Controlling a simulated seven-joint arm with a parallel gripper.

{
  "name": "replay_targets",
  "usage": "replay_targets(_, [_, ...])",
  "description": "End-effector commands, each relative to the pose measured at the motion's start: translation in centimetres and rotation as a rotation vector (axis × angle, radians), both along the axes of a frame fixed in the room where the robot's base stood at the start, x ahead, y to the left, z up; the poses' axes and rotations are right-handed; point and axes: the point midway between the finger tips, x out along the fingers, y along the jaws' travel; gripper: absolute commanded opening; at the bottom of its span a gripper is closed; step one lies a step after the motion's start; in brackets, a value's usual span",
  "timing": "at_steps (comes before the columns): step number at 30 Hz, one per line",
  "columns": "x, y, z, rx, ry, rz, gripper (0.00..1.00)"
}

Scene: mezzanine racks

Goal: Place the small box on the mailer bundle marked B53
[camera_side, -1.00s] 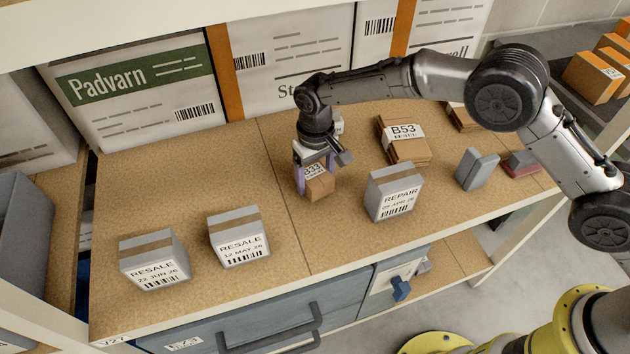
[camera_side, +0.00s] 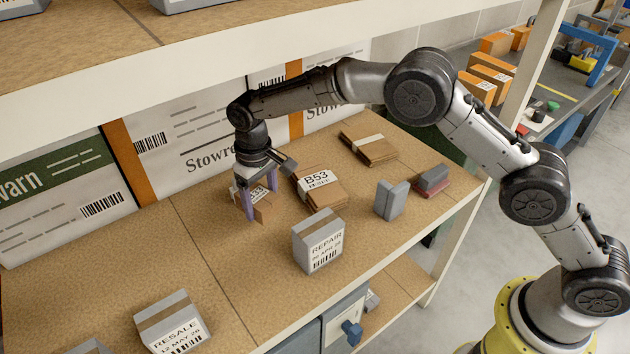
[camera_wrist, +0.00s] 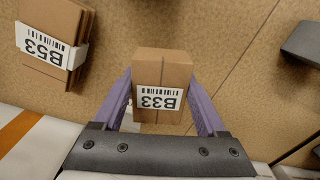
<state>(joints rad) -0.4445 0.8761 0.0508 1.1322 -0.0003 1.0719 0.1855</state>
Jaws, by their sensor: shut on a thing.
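My gripper (camera_side: 258,200) is shut on a small brown box (camera_side: 264,210) with a white label; its purple fingers sit on either side. In the wrist view the small box (camera_wrist: 162,72) lies between the fingers, its label reading B33. Whether it touches the shelf board I cannot tell. The mailer bundle marked B53 (camera_side: 328,196) is a brown stack with a white band, lying on the board to the right of my gripper. It also shows at the upper left of the wrist view (camera_wrist: 60,18), apart from the held box.
A grey REPAIR box (camera_side: 318,242) stands in front of B53. Another banded brown bundle (camera_side: 370,152) lies behind it. Grey blocks (camera_side: 391,200) stand to the right, and a grey RESALE box (camera_side: 172,322) at front left. Large Stowr-marked cartons (camera_side: 200,140) line the back.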

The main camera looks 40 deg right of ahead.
Motion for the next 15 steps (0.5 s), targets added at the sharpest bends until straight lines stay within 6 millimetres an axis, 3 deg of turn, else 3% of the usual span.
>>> replay_targets(3, [1.4,-5.7,-0.3,-0.002,0.003,-0.065,0.16])
replay_targets(9, [2.3,-13.5,-0.6,-0.004,0.011,-0.178,0.16])
replay_targets(15, [2.5,-17.2,-0.3,-0.004,0.012,-0.246,0.16])
